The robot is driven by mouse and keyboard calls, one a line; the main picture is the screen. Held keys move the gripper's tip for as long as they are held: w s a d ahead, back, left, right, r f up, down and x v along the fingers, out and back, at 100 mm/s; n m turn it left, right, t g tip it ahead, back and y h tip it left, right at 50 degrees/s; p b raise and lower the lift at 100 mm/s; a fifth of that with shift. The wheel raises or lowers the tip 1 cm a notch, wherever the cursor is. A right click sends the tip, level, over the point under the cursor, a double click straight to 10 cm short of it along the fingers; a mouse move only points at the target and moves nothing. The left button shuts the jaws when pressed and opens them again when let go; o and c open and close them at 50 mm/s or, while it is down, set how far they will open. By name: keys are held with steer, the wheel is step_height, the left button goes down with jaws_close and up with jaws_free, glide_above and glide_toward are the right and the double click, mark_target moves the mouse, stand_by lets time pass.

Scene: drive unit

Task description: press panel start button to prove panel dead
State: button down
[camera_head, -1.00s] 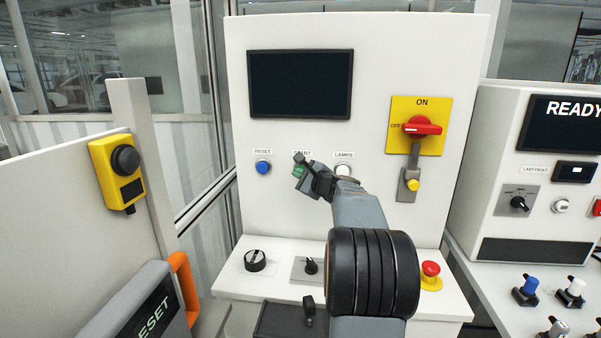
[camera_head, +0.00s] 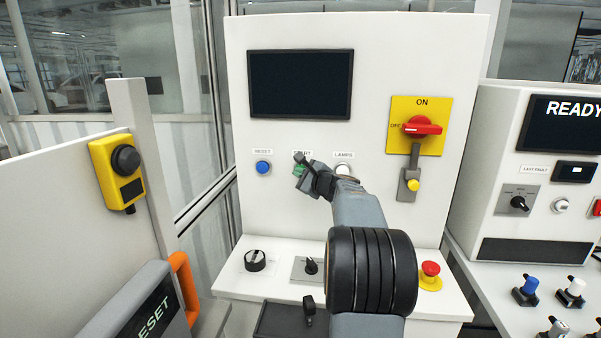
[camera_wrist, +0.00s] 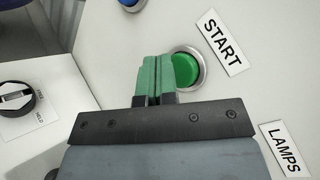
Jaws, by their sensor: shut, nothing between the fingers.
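The green START button (camera_wrist: 186,70) sits in a silver ring on the white panel (camera_head: 300,210), beside the START label (camera_wrist: 222,42). My gripper (camera_wrist: 152,62) is shut and empty, with its green fingertips together at the button. In the wrist view the fingertips overlap the button's near edge; I cannot tell whether they touch it or press it in. In the head view my gripper (camera_head: 301,165) covers most of the button and part of its label. The panel's screen (camera_head: 300,84) is dark. The red rotary handle (camera_head: 423,126) on the yellow plate lies horizontal, toward OFF.
A blue RESET button (camera_head: 263,168) is left of START, and a white LAMPS button (camera_head: 342,169) is right. A black selector (camera_head: 255,260) and a red emergency stop (camera_head: 430,269) stand on the ledge below. A neighbouring console (camera_head: 550,170) reads READY.

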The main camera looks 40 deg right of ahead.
steer(key=shift+w+d, duration=0.15)
steer(key=shift+w+d, duration=0.3)
steer(key=shift+w, duration=0.05)
stand_by(0.8)
steer(key=shift+s+a, duration=0.15)
steer(key=shift+s+a+b, duration=0.5)
steer(key=shift+b, duration=0.2)
steer(key=shift+s+f, duration=0.1)
steer(key=shift+s+a+b, duration=1.9)
steer(key=shift+s+a, duration=0.15)
steer(key=shift+s, duration=0.05)
